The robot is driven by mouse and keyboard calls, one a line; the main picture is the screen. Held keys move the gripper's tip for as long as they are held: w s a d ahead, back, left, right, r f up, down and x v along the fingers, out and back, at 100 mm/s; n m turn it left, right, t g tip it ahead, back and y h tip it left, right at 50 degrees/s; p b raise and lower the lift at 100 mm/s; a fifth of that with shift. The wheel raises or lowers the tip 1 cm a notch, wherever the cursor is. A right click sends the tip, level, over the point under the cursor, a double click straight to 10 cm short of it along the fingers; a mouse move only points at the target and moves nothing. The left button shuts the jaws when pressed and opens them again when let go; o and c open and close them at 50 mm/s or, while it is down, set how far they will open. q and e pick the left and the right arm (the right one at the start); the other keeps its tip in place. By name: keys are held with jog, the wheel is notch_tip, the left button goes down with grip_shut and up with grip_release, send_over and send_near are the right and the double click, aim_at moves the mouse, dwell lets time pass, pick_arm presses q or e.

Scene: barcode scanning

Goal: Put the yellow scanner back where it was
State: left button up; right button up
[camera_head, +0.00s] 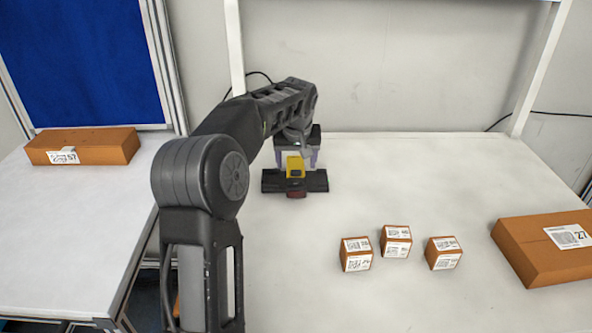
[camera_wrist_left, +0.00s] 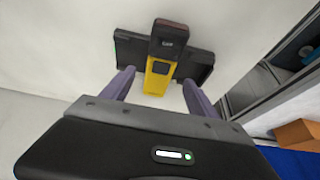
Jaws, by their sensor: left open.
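The yellow scanner (camera_head: 295,167) sits in its black holder (camera_head: 317,181) on the white table, left of the table's middle. In the left wrist view the yellow scanner (camera_wrist_left: 158,79) lies across the black holder (camera_wrist_left: 130,47), with its dark head toward the top. My left gripper (camera_head: 297,160) is at the scanner, above and behind the holder. In the left wrist view its purple fingers (camera_wrist_left: 156,85) stand on either side of the scanner's yellow body, with gaps, so it is open. My right gripper is not in view.
Three small labelled boxes stand on the table: left (camera_head: 356,254), middle (camera_head: 396,241) and right (camera_head: 443,253). A larger brown box (camera_head: 548,247) lies at the right edge. Another brown box (camera_head: 82,147) lies on the left side table (camera_head: 75,220). The table's back right is clear.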

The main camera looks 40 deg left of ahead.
pick_arm(q)
jog(key=v, duration=0.7)
